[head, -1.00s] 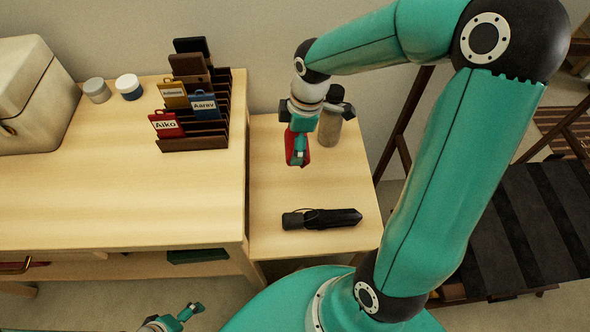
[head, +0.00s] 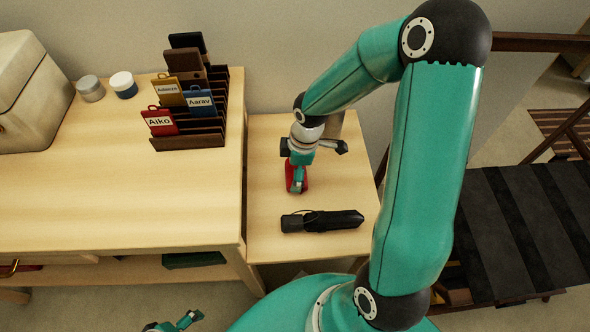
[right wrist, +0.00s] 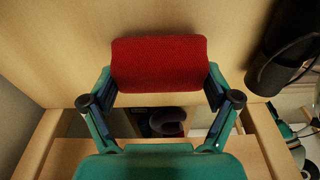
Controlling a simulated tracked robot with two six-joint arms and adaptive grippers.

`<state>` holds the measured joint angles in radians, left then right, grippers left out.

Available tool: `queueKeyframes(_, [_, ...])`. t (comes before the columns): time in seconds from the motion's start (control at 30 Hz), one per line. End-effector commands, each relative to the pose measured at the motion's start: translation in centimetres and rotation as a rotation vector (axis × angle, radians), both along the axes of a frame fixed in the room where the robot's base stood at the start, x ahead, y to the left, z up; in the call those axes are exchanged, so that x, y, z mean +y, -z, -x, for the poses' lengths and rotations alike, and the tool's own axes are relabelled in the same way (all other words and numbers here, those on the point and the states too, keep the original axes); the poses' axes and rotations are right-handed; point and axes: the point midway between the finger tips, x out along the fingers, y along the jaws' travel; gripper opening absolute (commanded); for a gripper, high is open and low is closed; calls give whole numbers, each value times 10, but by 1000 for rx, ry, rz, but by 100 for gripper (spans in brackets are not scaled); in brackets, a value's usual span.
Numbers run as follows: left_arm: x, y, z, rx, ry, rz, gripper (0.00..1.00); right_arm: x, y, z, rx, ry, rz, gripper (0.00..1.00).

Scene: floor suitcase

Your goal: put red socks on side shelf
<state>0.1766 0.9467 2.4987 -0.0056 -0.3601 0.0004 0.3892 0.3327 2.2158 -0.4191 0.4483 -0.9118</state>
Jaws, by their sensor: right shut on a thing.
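The red socks (head: 297,177) are a small red bundle over the side shelf (head: 270,155), a light wood top beside the larger table. My right gripper (head: 296,186) is shut on them. In the right wrist view the red socks (right wrist: 160,65) sit between the fingers of my right gripper (right wrist: 160,85), in front of the wood surface. They are at or just above the shelf; I cannot tell whether they touch it. My left gripper (head: 190,318) is at the bottom edge of the head view, small and empty, with its fingers apart.
A black folded umbrella (head: 322,221) lies on the shelf in front of the socks. The larger table (head: 120,200) holds a tag rack (head: 190,142), two jars and a cream case (head: 30,95). A dark bench (head: 520,230) is right.

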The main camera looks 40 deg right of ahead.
Motion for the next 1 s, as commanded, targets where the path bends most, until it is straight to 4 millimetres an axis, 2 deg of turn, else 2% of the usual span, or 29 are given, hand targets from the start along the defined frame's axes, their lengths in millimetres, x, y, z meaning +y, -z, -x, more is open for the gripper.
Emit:
queueKeyframes(0.17, [0, 2, 0, 0, 0, 0, 91, 0, 2, 0, 0, 0, 0, 56])
queueKeyframes(0.2, [0, 2, 0, 0, 0, 0, 91, 0, 2, 0, 0, -1, 0, 89])
queueKeyframes(0.27, [0, 1, 0, 0, 0, 0, 91, 0, 1, 0, 0, 0, 0, 99])
queueKeyframes(0.6, [0, 1, 0, 0, 0, 0, 91, 0, 1, 0, 0, 0, 0, 100])
queueKeyframes(0.73, [0, -2, 0, 0, 0, 0, 91, -1, -5, 0, -2, 0, 1, 100])
queueKeyframes(0.87, [0, -8, 0, 0, 0, 0, 91, -3, -22, 1, -4, 2, 2, 100])
queueKeyframes(1.0, [0, -17, 0, 0, 0, 0, 91, -6, -50, 3, -6, 3, 2, 100])
